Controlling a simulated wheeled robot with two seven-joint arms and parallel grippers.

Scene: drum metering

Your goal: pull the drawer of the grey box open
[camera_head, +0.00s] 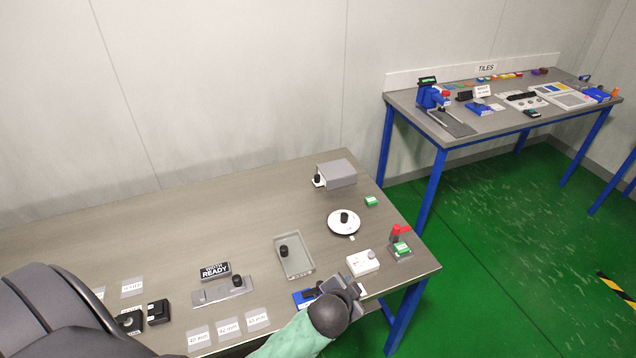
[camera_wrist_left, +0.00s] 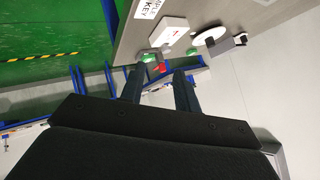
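The grey box (camera_head: 338,172) stands at the back right of the near table. A pale front with a black knob (camera_head: 318,181) shows at its left end; I cannot tell whether the drawer is fully shut. My left gripper (camera_head: 347,288) is at the table's front right, well away from the box. In the left wrist view its two dark fingers (camera_wrist_left: 160,88) stand apart with nothing between them. That view also shows the dark knob (camera_wrist_left: 241,39) beyond the round white dish. My right gripper is not in view.
A white dish (camera_head: 343,222) with a black knob stands in front of the box, beside a small green block (camera_head: 371,201). A white device (camera_head: 363,262), a red-topped stand (camera_head: 401,247) and a grey tray (camera_head: 294,256) are nearer. The table left of the box is clear.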

